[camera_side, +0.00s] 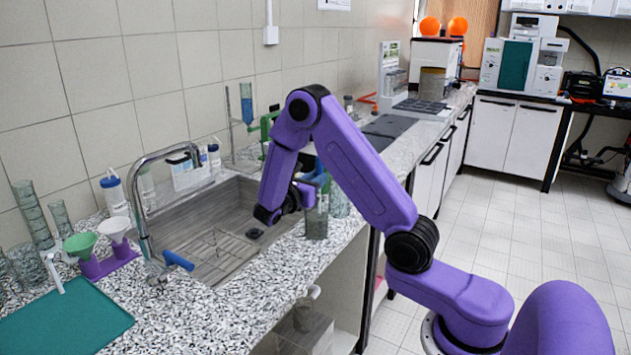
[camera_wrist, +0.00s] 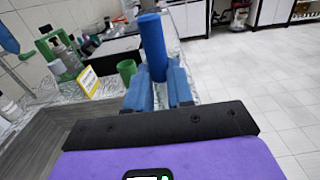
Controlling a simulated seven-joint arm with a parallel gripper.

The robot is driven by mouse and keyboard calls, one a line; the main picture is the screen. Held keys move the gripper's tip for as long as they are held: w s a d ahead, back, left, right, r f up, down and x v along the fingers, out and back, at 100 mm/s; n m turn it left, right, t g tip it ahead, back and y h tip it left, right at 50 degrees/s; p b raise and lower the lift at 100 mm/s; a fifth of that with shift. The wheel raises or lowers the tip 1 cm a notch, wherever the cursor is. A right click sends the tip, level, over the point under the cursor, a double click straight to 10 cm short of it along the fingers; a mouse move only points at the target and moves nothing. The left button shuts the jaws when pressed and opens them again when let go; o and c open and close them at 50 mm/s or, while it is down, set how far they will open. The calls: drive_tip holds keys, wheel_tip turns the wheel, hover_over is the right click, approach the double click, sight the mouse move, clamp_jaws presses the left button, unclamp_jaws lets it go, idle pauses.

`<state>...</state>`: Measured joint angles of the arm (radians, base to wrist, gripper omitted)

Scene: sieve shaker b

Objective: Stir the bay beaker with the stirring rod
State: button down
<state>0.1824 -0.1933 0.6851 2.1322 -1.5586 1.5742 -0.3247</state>
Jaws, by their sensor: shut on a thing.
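My gripper (camera_wrist: 158,82) is shut on a blue rod-like piece (camera_wrist: 152,45), which stands up between its blue fingers in the wrist view; I take this to be the stirring rod. In the side view my gripper (camera_side: 310,184) is over the counter's front edge, to the right of the sink. A grey, see-through beaker (camera_side: 317,224) stands directly below it on the speckled counter. Another glass vessel (camera_side: 340,203) stands just behind to its right. I cannot tell which is the bay beaker, nor whether the rod's lower end is inside one.
The sink (camera_side: 205,235) with its tap (camera_side: 140,200) lies left of my gripper. A green cup (camera_wrist: 127,72) and a yellow-edged label (camera_wrist: 88,80) are near the fingers. A funnel stand (camera_side: 105,262) and a green mat (camera_side: 65,318) are at the left.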

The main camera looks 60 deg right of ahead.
drive_tip(key=shift+w+a, duration=0.15)
drive_tip(key=shift+w, duration=0.4)
drive_tip(key=shift+a, duration=0.15)
drive_tip(key=shift+w+a, duration=0.1)
drive_tip(key=shift+a, duration=0.4)
drive_tip(key=shift+s+a, duration=0.3)
drive_tip(key=shift+s, duration=0.25)
drive_tip(key=shift+d, duration=0.1)
